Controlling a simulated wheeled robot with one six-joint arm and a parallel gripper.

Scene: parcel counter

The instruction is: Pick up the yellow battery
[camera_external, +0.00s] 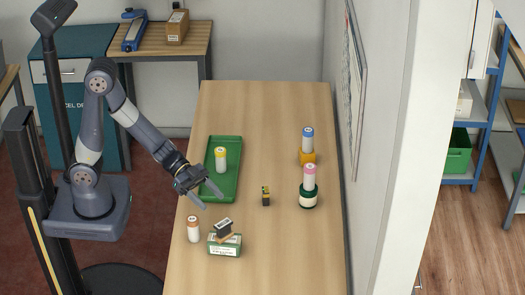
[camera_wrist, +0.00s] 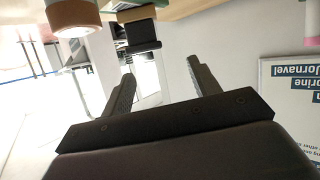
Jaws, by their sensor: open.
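The yellow battery (camera_external: 221,160), a white cylinder with a yellow top, stands upright on the green tray (camera_external: 234,146) on the counter. My gripper (camera_external: 212,201) is open and empty, its fingers reaching over the tray's front end, on the near side of the yellow battery. The open fingers also show in the wrist view (camera_wrist: 160,70), with nothing between them. I cannot make out the yellow battery in the wrist view.
An orange-topped cylinder (camera_external: 193,229) and a green box (camera_external: 225,246) with a black item (camera_external: 223,228) stand in front. A small yellow-black item (camera_external: 265,196) is mid-counter. At right, a blue-topped cylinder (camera_external: 308,139) and a pink-topped one (camera_external: 310,176) sit on holders near the wall.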

